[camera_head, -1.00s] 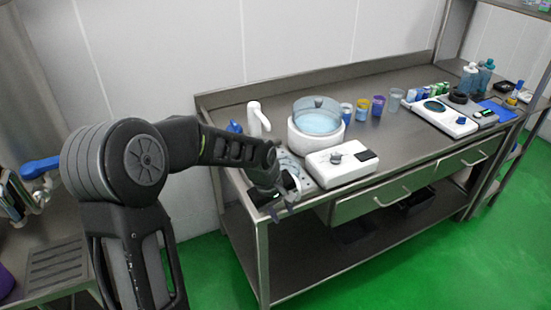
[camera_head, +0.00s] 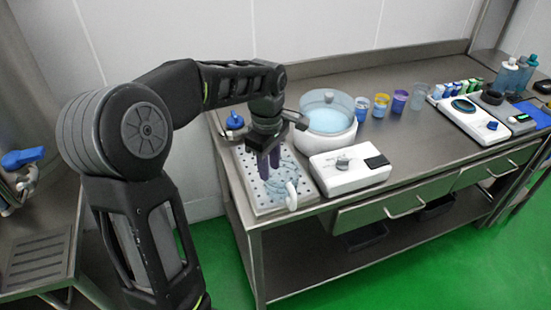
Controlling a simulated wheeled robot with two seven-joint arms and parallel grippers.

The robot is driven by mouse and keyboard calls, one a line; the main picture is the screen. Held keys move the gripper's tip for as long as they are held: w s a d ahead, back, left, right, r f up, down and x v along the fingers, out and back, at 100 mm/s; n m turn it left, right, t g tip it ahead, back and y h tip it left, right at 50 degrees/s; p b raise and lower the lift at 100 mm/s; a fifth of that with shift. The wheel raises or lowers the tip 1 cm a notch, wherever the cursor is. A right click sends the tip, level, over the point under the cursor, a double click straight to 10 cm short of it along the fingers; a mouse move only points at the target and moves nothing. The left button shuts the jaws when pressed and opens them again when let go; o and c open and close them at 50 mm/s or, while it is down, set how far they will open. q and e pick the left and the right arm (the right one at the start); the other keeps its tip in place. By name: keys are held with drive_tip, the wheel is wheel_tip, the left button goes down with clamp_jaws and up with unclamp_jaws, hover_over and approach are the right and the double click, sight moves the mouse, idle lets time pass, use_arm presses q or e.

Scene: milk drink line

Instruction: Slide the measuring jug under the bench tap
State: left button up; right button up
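A clear measuring jug (camera_head: 275,186) with a pale handle (camera_head: 291,196) stands on a perforated metal tray (camera_head: 246,180) at the bench's left front corner. My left gripper (camera_head: 268,165) points down over the tray at the jug's far side. Its two dark purplish fingers show close together, and I cannot tell whether they touch the jug. The bench tap is mostly hidden behind my gripper and wrist; a blue knob (camera_head: 235,121) shows to their left. My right gripper is not in view.
A round white bath (camera_head: 328,133) with a clear lid and a white device with a knob (camera_head: 349,164) stand close to the tray's right. Several cups line the back. Bare bench (camera_head: 425,130) lies farther right. A sink unit (camera_head: 40,260) stands at the left.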

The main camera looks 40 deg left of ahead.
sight(271, 197)
use_arm(q)
drive_tip(key=shift+s+f, duration=0.1)
drive_tip(key=shift+f, duration=0.15)
drive_tip(key=shift+f+p, duration=0.6)
drive_tip(key=shift+f, duration=3)
clamp_jaws()
